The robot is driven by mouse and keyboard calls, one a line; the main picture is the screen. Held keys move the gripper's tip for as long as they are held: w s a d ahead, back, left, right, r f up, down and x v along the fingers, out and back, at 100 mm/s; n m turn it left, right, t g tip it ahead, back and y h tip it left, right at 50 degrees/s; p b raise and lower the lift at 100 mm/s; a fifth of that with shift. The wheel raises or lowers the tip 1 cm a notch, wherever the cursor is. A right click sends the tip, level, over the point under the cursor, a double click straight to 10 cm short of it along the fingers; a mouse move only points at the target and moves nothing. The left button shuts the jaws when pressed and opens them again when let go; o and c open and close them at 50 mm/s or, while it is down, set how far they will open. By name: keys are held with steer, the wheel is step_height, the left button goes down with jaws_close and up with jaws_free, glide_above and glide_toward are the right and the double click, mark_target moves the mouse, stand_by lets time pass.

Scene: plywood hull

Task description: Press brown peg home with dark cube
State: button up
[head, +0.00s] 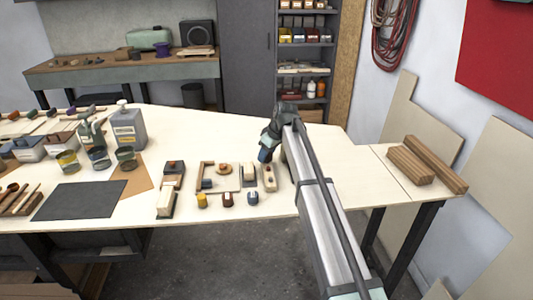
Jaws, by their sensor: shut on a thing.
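My gripper (269,146) is above the table, behind the group of small wooden pieces, pointing down. It is shut on a small dark, bluish thing (263,155), likely the dark cube; its shape is partly hidden by the jaws. A pale wooden block (269,181) with a small brownish spot on top stands just in front of the gripper. A small brown piece (228,200) stands near the table's front edge. I cannot tell which of these is the brown peg, nor whether the held thing touches anything.
A yellow piece (202,201) and a dark blue piece (252,198) flank the brown one. A wooden frame (201,174) and dark block (172,170) stand left. A grey can (132,130) and jars are farther left. Wooden bars (411,165) lie right. The back of the table is clear.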

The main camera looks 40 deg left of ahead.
stand_by(0.5)
steer(key=shift+r, duration=2.2)
